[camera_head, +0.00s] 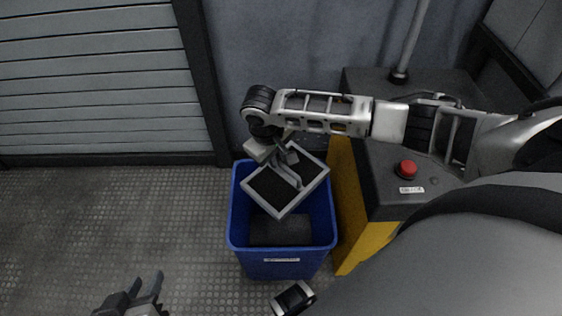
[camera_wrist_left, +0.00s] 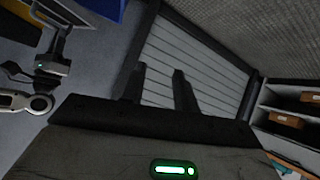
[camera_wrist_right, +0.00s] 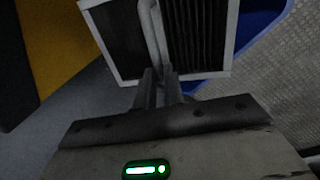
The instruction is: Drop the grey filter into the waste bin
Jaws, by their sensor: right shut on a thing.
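The grey filter (camera_head: 310,172), a square panel with a light frame, dark pleats and a middle bar, is tilted over the mouth of the blue waste bin (camera_head: 282,268). My right gripper (camera_head: 293,178) is shut on the filter's bar. In the right wrist view the filter (camera_wrist_right: 205,40) is at the top, with the fingers (camera_wrist_right: 160,82) closed on its bar and the blue bin (camera_wrist_right: 262,22) behind it. The bin's visible inside is dark. My left gripper (camera_head: 146,287) is open and empty, low at the left. Its spread fingers also show in the left wrist view (camera_wrist_left: 160,85).
A dark and yellow cabinet with a red button (camera_head: 407,169) stands right of the bin. A slatted shutter (camera_head: 90,80) is at the back left. A shelf with brown boxes (camera_wrist_left: 288,118) shows in the left wrist view. The floor left of the bin is clear.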

